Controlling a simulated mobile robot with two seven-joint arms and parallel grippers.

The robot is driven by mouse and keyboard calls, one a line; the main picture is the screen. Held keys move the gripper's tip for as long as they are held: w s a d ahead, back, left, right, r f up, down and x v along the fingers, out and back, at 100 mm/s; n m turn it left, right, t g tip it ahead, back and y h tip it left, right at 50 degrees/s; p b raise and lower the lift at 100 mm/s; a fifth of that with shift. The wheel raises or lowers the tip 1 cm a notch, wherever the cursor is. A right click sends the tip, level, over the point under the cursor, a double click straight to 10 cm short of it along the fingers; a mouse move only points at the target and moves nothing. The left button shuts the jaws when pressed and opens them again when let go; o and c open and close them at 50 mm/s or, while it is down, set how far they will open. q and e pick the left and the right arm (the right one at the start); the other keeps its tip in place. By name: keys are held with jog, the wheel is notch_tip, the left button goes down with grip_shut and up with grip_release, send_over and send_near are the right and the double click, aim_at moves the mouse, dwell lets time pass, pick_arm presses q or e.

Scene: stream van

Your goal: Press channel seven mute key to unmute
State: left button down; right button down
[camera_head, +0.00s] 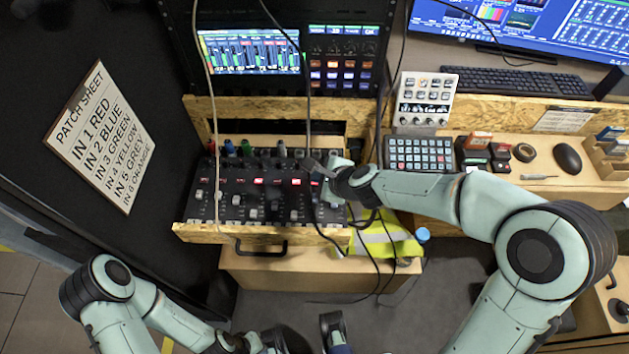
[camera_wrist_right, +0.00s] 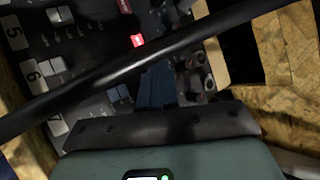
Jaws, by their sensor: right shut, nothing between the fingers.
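The mixer (camera_head: 238,206) lies on a wooden shelf in the head view, with several faders and some red-lit mute keys (camera_head: 258,182). In the right wrist view, strips labelled 5 (camera_wrist_right: 15,33) and 6 (camera_wrist_right: 32,80) show. A red-lit key (camera_wrist_right: 138,41) seems in line with strip 6. A pale fader cap (camera_wrist_right: 118,93) sits on the strip beyond 6. My right gripper (camera_head: 318,170) is shut and empty over the mixer's right part. Its fingers (camera_wrist_right: 156,86) cover where channel seven's mute key would be; contact cannot be told. My left gripper (camera_head: 268,342) is low, its jaws unclear.
A black cable (camera_wrist_right: 100,75) crosses close before the right wrist camera. Cables also hang over the mixer in the head view. A rack screen (camera_head: 250,52) stands behind. A keypad (camera_head: 420,154) and small controller (camera_head: 424,98) are to the right.

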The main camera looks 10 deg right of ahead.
jog(key=shift+f+b, duration=0.3)
jog(key=shift+f, duration=0.1)
dwell(0.5)
jog(key=shift+r, duration=0.15)
jog(key=shift+r+p, duration=0.6)
jog(key=shift+p, duration=0.15)
notch_tip(320, 180, up, 6)
jog(key=p, duration=0.6)
dwell(0.4)
